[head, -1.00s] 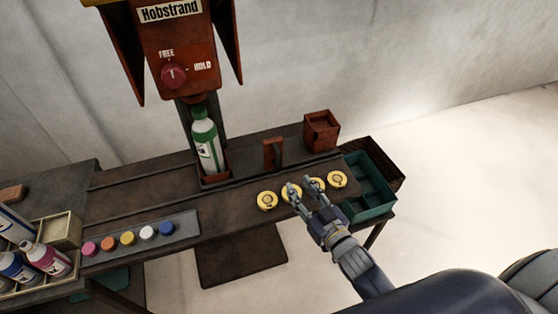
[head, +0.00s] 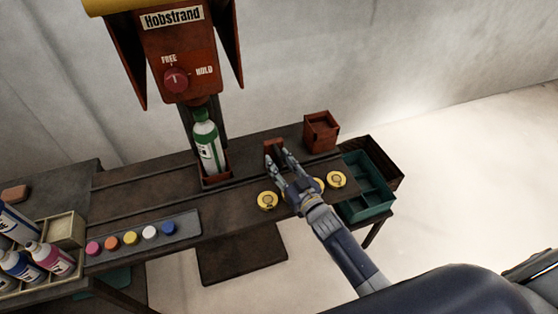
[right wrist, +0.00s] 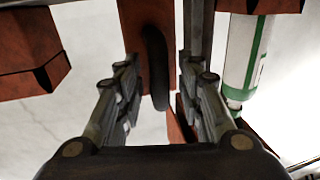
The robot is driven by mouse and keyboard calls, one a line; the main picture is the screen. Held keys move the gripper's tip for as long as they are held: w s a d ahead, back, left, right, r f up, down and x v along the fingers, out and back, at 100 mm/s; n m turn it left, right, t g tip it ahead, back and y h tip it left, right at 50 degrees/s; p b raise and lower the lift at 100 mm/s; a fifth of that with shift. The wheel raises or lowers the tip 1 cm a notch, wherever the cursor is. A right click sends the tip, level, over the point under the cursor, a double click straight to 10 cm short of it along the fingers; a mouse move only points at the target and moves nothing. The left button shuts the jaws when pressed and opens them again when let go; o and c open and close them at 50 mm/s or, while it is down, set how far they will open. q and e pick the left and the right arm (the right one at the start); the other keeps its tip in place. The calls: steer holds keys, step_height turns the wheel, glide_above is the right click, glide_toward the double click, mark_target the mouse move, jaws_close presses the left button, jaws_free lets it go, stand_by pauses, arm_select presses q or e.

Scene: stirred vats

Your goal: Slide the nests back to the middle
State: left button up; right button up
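A red nest (head: 217,180) under the machine holds an upright white and green bottle (head: 207,146). A second red nest (head: 321,132), open-topped and apparently empty, sits towards the right end of the bench rail. Between them stands a red upright plate (head: 273,147) with a dark handle, mostly hidden by my fingers in the head view. My right gripper (head: 279,160) is at this handle. In the right wrist view its fingers are open, one on each side of the dark handle (right wrist: 155,65), with a gap showing. My left gripper is out of view.
The Hobstrand machine (head: 178,50) has a red knob (head: 176,79) apparently pointing to FREE. Several yellow discs, including one at the right (head: 336,179), lie along the front edge. A paint strip (head: 190,222), bottle crate (head: 75,264) and teal bin (head: 377,207) flank the bench.

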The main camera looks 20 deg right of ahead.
steer(key=shift+w, duration=0.25)
jaws_close()
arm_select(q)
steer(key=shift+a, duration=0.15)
arm_select(e)
steer(key=shift+a, duration=0.15)
